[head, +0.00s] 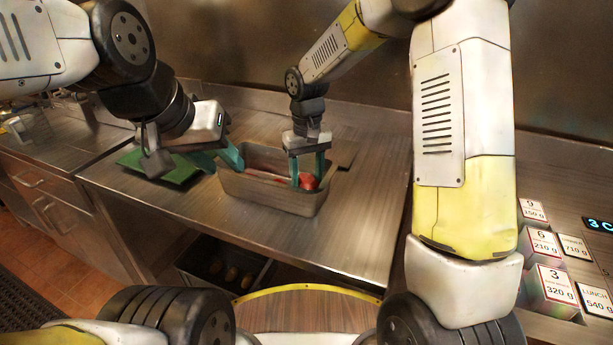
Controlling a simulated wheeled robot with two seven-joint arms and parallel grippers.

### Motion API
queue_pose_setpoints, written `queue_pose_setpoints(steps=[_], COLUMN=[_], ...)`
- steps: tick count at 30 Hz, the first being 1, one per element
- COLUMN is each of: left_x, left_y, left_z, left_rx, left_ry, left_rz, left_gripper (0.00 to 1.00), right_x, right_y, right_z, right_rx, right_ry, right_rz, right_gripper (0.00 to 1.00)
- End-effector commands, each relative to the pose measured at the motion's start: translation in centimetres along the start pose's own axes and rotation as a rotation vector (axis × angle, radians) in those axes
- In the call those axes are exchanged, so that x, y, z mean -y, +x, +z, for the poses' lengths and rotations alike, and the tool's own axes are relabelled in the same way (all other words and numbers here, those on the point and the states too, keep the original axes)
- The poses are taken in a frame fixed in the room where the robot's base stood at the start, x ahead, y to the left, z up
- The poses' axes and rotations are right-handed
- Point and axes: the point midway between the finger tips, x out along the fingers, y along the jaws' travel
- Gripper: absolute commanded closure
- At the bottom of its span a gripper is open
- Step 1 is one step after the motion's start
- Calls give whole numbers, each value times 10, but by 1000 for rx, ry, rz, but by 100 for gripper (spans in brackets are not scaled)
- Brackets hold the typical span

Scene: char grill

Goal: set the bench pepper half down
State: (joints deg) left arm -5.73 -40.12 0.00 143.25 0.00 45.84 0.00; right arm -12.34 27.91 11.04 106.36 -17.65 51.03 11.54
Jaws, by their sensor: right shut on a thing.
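A red pepper half (308,181) shows low between the teal fingers of my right gripper (307,174), which is shut on it. The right gripper points down inside the right part of a grey metal bin (268,194) on the steel bench. The fingers hide part of the pepper, and I cannot tell whether it touches the bin floor. My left gripper (221,160) is at the bin's left end, its teal fingers apart, with nothing seen between them. More red shows along the inside of the bin, partly hidden.
A green board (165,171) lies on the bench left of the bin, partly under my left arm. A flat metal piece (343,153) lies behind the bin's right end. Labelled weight blocks (548,290) stand at the right.

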Motion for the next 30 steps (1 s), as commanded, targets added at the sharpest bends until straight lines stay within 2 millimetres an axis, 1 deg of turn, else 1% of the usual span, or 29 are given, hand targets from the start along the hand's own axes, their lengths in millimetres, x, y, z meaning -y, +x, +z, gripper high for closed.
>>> queue_pose_setpoints(steps=[2, 6, 9, 12, 19, 22, 23, 24, 30], left_x=[0, 0, 0, 0, 0, 0, 0, 0, 0], left_y=[0, 0, 0, 0, 0, 0, 0, 0, 0], left_z=[0, 0, 0, 0, 0, 0, 0, 0, 0], left_rx=[0, 0, 0, 0, 0, 0, 0, 0, 0], left_ry=[0, 0, 0, 0, 0, 0, 0, 0, 0], left_rz=[0, 0, 0, 0, 0, 0, 0, 0, 0], left_gripper=[64, 64, 64, 64, 64, 64, 64, 64, 64], right_x=[0, 0, 0, 0, 0, 0, 0, 0, 0], right_y=[8, 31, 42, 46, 46, 49, 49, 49, 49], right_z=[0, 1, 1, 0, 0, 0, 0, 0, 0], right_rx=[2, 5, 2, 0, 0, 1, 1, 1, 1], right_ry=[-1, 0, 0, -1, 0, 0, 0, 0, 0], right_rz=[0, -1, 0, 0, 0, 0, 0, 0, 0], right_gripper=[89, 89, 89, 89, 89, 89, 46, 41, 41])
